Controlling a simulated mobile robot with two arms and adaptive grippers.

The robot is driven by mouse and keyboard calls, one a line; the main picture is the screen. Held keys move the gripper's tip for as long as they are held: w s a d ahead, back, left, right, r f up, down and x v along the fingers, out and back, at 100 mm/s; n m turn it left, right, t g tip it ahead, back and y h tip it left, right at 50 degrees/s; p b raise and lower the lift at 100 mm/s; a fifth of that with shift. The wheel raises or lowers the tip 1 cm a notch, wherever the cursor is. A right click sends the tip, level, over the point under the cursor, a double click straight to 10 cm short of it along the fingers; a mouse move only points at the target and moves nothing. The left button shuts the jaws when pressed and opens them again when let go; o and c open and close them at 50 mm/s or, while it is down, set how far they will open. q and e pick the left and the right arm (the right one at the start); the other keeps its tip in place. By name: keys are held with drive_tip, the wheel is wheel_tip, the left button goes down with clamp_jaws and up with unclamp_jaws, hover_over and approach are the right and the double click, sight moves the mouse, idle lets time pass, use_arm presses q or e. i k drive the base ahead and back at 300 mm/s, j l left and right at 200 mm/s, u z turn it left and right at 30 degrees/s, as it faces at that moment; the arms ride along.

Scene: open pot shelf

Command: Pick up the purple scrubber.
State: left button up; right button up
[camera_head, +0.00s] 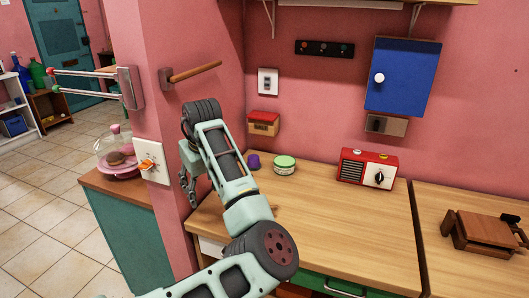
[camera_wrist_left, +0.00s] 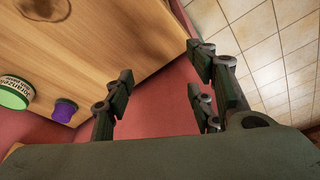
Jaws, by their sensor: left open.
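The purple scrubber (camera_head: 253,161) is a small purple piece standing near the back left of the wooden counter, just left of a white and green round tin (camera_head: 285,165). In the left wrist view the scrubber (camera_wrist_left: 65,110) shows at the left, beside the tin (camera_wrist_left: 14,92). My left gripper (camera_head: 188,187) hangs left of the counter, in front of the pink wall corner, apart from the scrubber. In the left wrist view its fingers (camera_wrist_left: 165,95) are spread, with nothing between them. My right gripper is not in view.
A red radio (camera_head: 367,168) stands at the counter's back. A brown wooden object (camera_head: 482,232) lies on the right counter. A wooden peg (camera_head: 195,72) and towel rails (camera_head: 88,73) stick out from the wall near my arm. The counter's middle is clear.

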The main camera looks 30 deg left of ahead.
sight(253, 164)
drive_tip(key=i, duration=1.05)
